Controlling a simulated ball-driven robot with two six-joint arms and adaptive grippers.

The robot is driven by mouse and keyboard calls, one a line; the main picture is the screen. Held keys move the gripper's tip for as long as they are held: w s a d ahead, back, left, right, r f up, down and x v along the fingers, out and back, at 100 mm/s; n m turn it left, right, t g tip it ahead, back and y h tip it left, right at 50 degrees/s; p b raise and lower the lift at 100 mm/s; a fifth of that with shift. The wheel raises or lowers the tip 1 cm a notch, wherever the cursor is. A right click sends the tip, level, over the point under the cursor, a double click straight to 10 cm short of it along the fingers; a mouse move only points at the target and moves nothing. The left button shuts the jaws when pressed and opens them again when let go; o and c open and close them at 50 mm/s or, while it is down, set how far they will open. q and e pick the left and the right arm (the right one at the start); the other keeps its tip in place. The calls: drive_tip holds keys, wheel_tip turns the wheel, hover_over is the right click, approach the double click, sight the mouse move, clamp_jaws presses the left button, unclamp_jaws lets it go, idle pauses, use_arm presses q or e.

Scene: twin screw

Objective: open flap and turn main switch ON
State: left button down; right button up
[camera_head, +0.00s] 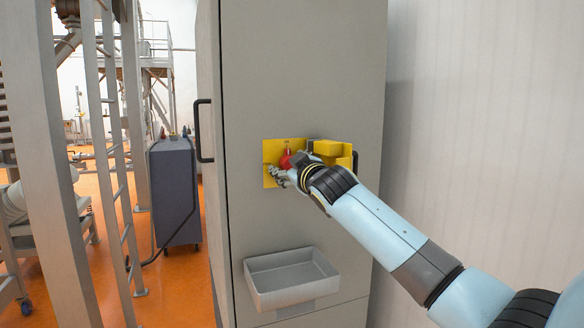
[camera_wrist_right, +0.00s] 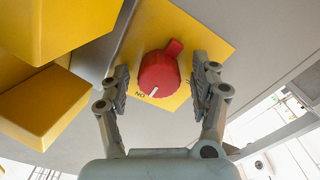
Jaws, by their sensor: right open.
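The main switch (camera_wrist_right: 159,73) is a red knob on a yellow plate (camera_wrist_right: 205,40) with the letters "ON" printed by it. A white mark shows on the knob. In the head view the red switch (camera_head: 286,160) is partly hidden by my right gripper (camera_head: 284,172). The yellow flap (camera_head: 332,150) stands swung out to the right of the plate. It fills the upper left of the right wrist view (camera_wrist_right: 60,75). My right gripper (camera_wrist_right: 160,95) is open, its fingers on either side of the knob; contact cannot be told. My left gripper is not in view.
The plate is on a tall grey cabinet (camera_head: 300,60) with a black handle (camera_head: 204,130) on its left side and a dark handle right of the flap. A grey open tray (camera_head: 290,278) sticks out below. A metal frame and ladder stand at left.

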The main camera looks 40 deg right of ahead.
drive_tip(key=v, duration=1.2)
drive_tip(key=shift+f, duration=0.1)
